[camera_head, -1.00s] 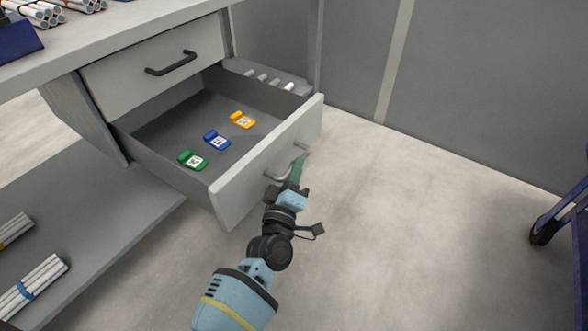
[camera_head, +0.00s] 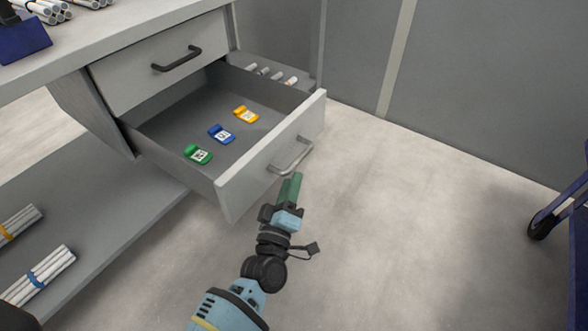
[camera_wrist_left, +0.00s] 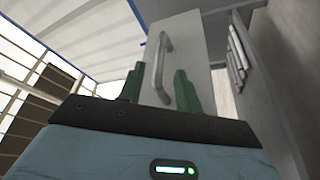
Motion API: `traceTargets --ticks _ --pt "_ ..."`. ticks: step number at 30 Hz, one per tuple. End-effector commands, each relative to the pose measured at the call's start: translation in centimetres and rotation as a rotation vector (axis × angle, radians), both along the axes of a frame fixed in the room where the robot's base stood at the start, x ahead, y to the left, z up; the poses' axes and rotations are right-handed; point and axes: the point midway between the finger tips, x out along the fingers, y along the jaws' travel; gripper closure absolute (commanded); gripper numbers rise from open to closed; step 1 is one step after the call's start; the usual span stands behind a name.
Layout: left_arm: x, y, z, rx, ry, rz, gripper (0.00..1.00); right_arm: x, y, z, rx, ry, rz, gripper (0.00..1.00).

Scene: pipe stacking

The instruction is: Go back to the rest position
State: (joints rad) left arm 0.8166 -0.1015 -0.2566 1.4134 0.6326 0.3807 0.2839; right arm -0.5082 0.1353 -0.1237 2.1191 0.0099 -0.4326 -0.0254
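The drawer (camera_head: 270,160) is pulled out under the worktop. Inside it lie a green tag (camera_head: 198,154), a blue tag (camera_head: 221,134) and a yellow tag (camera_head: 246,114). My right gripper is in neither view.
A closed upper drawer (camera_head: 160,62) sits above the open one. White pipe bundles lie on the lower shelf (camera_head: 120,215) at left and on the worktop. A blue cart (camera_head: 572,205) stands at the right edge. The floor (camera_head: 420,220) between is clear.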

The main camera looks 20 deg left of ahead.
Motion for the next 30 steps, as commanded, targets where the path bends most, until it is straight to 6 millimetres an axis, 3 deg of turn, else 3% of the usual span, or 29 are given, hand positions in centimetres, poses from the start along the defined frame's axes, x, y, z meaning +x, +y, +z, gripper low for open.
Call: traceTargets --ticks 6,23,26,30 --pt "-1.8 0.0 -0.4 0.0 0.001 -0.001 0.66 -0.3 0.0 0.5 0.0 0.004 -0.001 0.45" --pt "-1.9 0.0 -0.4 0.001 0.001 -0.001 0.66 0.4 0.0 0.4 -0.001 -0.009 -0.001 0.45" --pt "-2.6 0.1 -0.1 0.014 0.013 -0.004 0.66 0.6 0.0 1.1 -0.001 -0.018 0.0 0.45" --pt "-5.4 0.3 0.9 0.079 0.064 -0.024 0.66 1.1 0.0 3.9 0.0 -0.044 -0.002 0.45"
